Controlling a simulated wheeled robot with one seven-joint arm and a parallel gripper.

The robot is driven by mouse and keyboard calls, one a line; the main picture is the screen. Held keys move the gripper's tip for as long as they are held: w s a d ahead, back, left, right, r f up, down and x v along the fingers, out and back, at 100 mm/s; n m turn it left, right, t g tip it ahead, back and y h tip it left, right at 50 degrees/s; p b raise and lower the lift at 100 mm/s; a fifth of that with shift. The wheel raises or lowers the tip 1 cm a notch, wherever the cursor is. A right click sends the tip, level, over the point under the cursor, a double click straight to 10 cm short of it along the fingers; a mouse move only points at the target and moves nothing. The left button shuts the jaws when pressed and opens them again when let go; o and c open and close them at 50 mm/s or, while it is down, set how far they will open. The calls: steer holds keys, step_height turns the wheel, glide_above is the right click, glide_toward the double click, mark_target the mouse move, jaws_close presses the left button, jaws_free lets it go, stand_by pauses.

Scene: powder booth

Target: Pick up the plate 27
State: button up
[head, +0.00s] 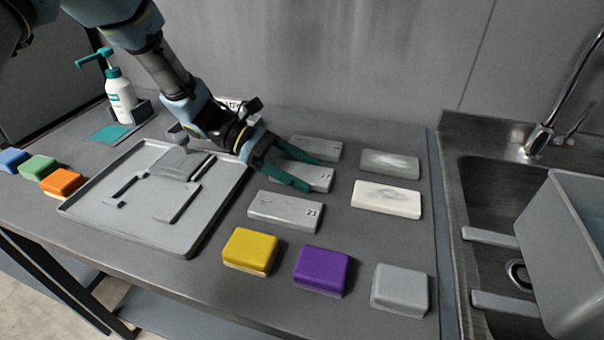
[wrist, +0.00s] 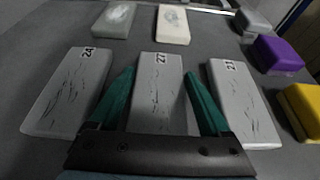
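Plate 27 (wrist: 158,100) is a flat grey block with dark scratches and the number 27 at its far end. It lies in the middle of a row of three plates; it also shows in the head view (head: 319,178), partly hidden by my gripper. My gripper (head: 313,174) is open, its two teal fingers pointing along the plate. In the wrist view the fingers (wrist: 160,75) lie one along each long side of plate 27, with nothing gripped. I cannot tell whether they touch it. The plate's near end is hidden behind the gripper body.
Plate 24 (wrist: 70,92) and plate 21 (wrist: 240,100) lie close on either side. A dull grey block (head: 390,163) and a white block (head: 386,199) lie beyond. Yellow (head: 250,249), purple (head: 321,269) and grey (head: 400,288) blocks line the front. A tray (head: 215,213) is left, a sink (head: 480,200) right.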

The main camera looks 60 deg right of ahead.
mark_target(302, 171)
jaws_close()
steer(key=shift+r, duration=0.1)
stand_by(0.3)
steer(key=shift+r, duration=0.1)
step_height(302, 171, up, 10)
steer(key=b, duration=0.2)
stand_by(0.4)
